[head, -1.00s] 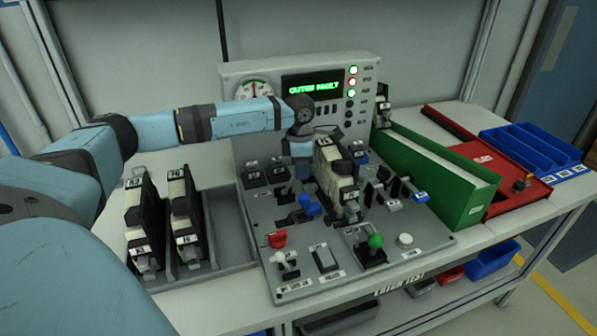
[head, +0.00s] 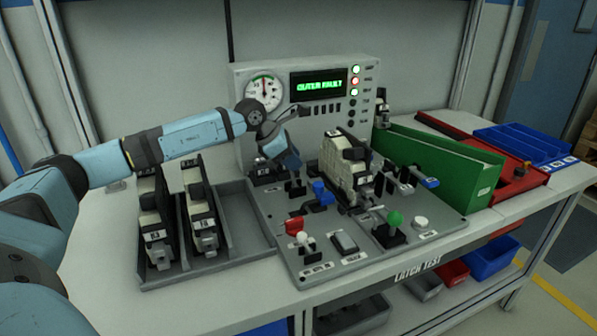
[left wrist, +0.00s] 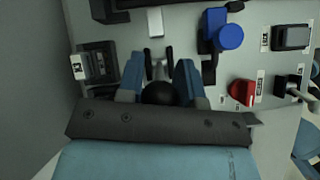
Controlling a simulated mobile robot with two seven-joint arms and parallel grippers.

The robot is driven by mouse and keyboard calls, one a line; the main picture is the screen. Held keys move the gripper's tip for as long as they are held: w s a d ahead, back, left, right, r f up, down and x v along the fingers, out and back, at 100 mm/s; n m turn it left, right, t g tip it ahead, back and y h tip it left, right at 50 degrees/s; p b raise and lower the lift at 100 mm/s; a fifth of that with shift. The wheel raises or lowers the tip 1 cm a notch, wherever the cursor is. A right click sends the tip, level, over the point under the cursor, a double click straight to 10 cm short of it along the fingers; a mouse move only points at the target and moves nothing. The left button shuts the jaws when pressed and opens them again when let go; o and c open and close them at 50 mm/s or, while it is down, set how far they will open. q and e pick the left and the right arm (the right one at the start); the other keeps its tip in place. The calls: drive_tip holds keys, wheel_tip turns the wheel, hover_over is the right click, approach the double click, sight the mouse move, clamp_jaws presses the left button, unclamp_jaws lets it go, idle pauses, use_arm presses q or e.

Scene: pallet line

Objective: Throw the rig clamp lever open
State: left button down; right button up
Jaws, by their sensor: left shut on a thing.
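My left gripper (head: 284,160) is at the rear left of the grey control panel (head: 285,222), left of the seated black-and-cream unit (head: 345,165). In the left wrist view its blue fingers (left wrist: 158,75) are closed around a small lever with a round black knob (left wrist: 160,93). In the head view the gripper mostly hides this lever. Its label cannot be read, so I cannot tell if it is the rig clamp lever. A blue-handled lever (head: 322,192) stands nearby, also in the left wrist view (left wrist: 222,36). My right gripper is not in view.
A red-handled switch (head: 295,226) and a green-knobbed lever (head: 394,219) are at the panel's front. The display (head: 318,84) reads "OUTER FAULT". Black-and-cream units stand in a tray (head: 240,240) at left. A green bin (head: 450,165) stands at right.

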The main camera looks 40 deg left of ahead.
use_arm(q)
drive_tip(key=shift+s+a+f+t+b, duration=0.25)
drive_tip(key=shift+s+f+t+b, duration=0.1)
drive_tip(key=shift+s+t, duration=0.05)
drive_tip(key=shift+s+a+r, duration=0.1)
drive_tip(key=shift+s, duration=0.05)
drive_tip(key=shift+s+a+b, duration=0.3)
drive_tip(key=shift+s+b, duration=0.25)
drive_tip(key=shift+s, duration=0.1)
drive_tip(key=c, duration=0.8)
unclamp_jaws()
drive_tip(key=shift+s, duration=0.15)
drive_tip(key=v, duration=0.9)
drive_tip(key=p+v, duration=0.1)
drive_tip(key=v, duration=0.3)
drive_tip(key=shift+s+a+r, duration=0.15)
drive_tip(key=shift+a, duration=0.2)
